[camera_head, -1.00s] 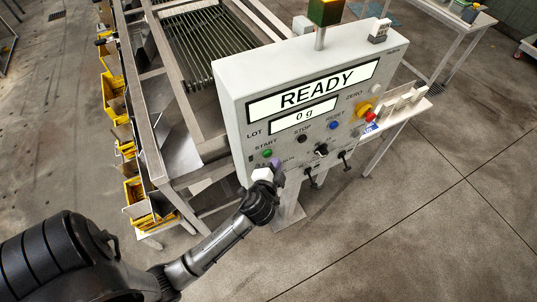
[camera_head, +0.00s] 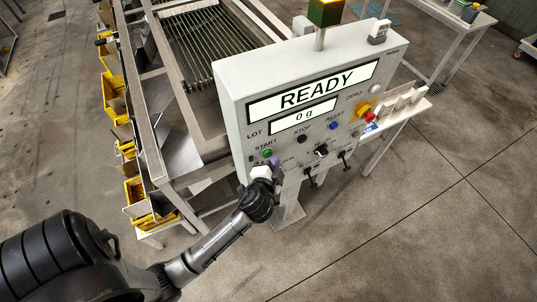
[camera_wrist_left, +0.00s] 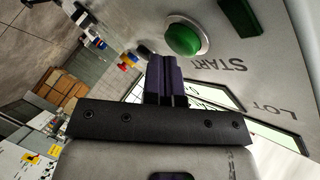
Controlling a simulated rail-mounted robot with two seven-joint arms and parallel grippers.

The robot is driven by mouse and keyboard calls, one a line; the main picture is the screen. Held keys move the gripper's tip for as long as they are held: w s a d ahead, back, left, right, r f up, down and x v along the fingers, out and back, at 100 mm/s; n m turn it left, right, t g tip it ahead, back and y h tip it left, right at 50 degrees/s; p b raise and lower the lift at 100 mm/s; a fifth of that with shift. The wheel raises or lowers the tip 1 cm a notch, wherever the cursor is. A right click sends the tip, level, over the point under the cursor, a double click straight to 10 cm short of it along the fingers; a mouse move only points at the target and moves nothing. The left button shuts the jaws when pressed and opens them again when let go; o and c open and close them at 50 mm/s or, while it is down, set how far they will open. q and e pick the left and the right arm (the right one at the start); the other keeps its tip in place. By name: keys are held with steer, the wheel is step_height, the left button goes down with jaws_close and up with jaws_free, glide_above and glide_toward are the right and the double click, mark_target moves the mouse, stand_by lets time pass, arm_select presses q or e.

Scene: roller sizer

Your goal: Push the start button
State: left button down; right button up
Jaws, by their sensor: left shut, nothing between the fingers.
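The grey control box (camera_head: 239,118) carries the green START button (camera_head: 267,153) at the lower left of its face. The START button shows large and round in the left wrist view (camera_wrist_left: 183,37), with a pale ring around it. My left gripper (camera_head: 276,162) is shut and empty, its dark purple fingers just below and right of the button in the head view. In the left wrist view the fingertips (camera_wrist_left: 166,62) appear right beside the button's ring; I cannot tell whether they touch. The display (camera_head: 313,91) reads READY and 0 g. My right gripper is out of view.
Beside START are a black STOP button (camera_head: 302,138), a blue RESET button (camera_head: 333,125) and a red emergency knob (camera_head: 369,116) on yellow. A black selector (camera_head: 321,150) sits lower on the panel. The roller machine (camera_head: 205,45) stands behind, with yellow bins (camera_head: 135,190) at left.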

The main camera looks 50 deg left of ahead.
arm_select(q)
steer(key=shift+a, duration=0.2)
stand_by(0.4)
steer(key=shift+w+a, duration=0.1)
steer(key=shift+a, duration=0.2)
steer(key=shift+d, duration=0.2)
stand_by(0.5)
steer(key=shift+s+d, duration=0.25)
steer(key=shift+d, duration=0.45)
steer(key=d, duration=0.2)
steer(key=s+d, duration=0.1)
steer(key=d, duration=0.1)
steer(key=shift+s+d+b, duration=0.15)
steer(key=shift+d+b, duration=0.15)
steer(key=shift+d, duration=0.1)
